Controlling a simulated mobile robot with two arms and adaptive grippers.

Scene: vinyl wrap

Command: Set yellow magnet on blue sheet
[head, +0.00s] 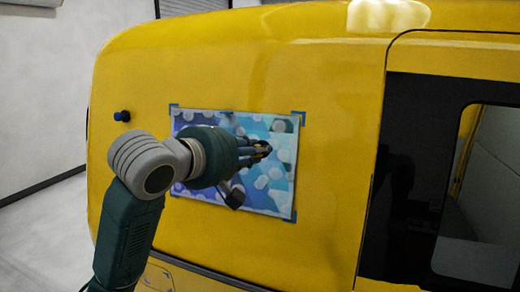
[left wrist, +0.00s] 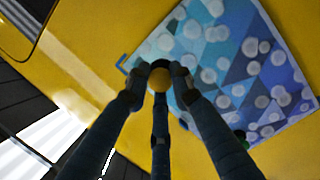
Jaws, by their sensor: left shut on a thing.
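The blue sheet (head: 272,193), patterned with pale dots and blue and purple shapes, lies flat against the yellow van side. It also shows in the left wrist view (left wrist: 238,50). My left gripper (head: 262,149) is in front of the sheet's right half in the head view, hiding part of it. In the left wrist view its fingers (left wrist: 160,70) are shut on the round yellow magnet (left wrist: 158,80). There the magnet appears near one sheet corner; I cannot tell whether it touches the surface. My right gripper is not in view.
Blue corner marks (head: 299,118) frame the sheet. The van's dark window (head: 480,190) is at the right. The yellow panel above the sheet is clear.

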